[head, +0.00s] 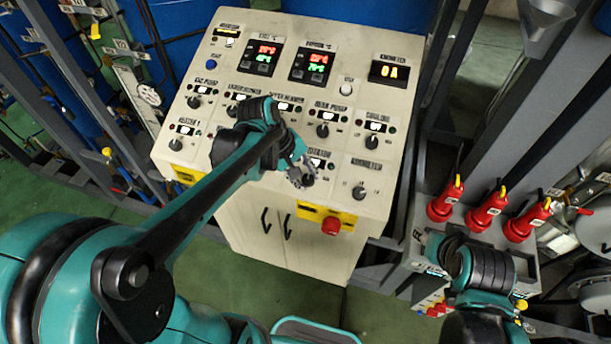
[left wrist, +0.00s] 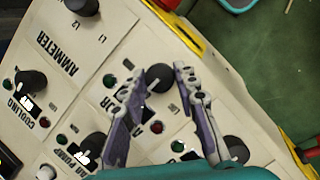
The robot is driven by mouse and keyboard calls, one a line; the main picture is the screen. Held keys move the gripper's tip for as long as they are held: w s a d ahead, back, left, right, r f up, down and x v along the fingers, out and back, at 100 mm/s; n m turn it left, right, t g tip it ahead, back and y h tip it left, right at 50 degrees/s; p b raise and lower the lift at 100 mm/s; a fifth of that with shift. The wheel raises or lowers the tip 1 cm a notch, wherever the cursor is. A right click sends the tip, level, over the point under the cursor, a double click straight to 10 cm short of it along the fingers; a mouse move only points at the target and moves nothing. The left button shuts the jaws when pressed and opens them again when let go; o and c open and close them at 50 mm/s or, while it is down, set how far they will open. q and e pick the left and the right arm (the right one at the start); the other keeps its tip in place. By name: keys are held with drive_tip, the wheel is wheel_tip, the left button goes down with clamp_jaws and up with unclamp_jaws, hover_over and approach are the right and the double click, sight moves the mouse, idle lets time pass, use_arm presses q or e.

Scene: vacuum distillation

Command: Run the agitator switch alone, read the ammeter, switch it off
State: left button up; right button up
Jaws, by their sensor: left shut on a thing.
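The sloped white control panel (head: 228,62) stands ahead of me. The black agitator switch knob (head: 307,181) is in its bottom row, partly hidden by my left gripper (head: 300,174). In the left wrist view the knob (left wrist: 160,77) sits between the fingertips of my left gripper (left wrist: 157,82), which is shut on it. The ammeter display (head: 389,72) at the panel's upper right reads 0 A. The ammeter selector knob (head: 360,192) is right of the agitator switch. My right arm shows at the lower right, but I cannot make out its gripper.
Other switch knobs, including cooling (head: 371,142) and main pump (head: 322,131), surround the agitator switch closely. A red emergency button (head: 331,225) on a yellow plate sticks out below. Red plugs (head: 483,212) and grey frame posts stand to the right.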

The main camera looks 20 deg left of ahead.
idle(0.4)
use_arm(q)
drive_tip(key=o, duration=1.2)
drive_tip(key=shift+c, duration=0.2)
drive_tip(key=v, duration=1.2)
drive_tip(key=shift+s+d, duration=0.1)
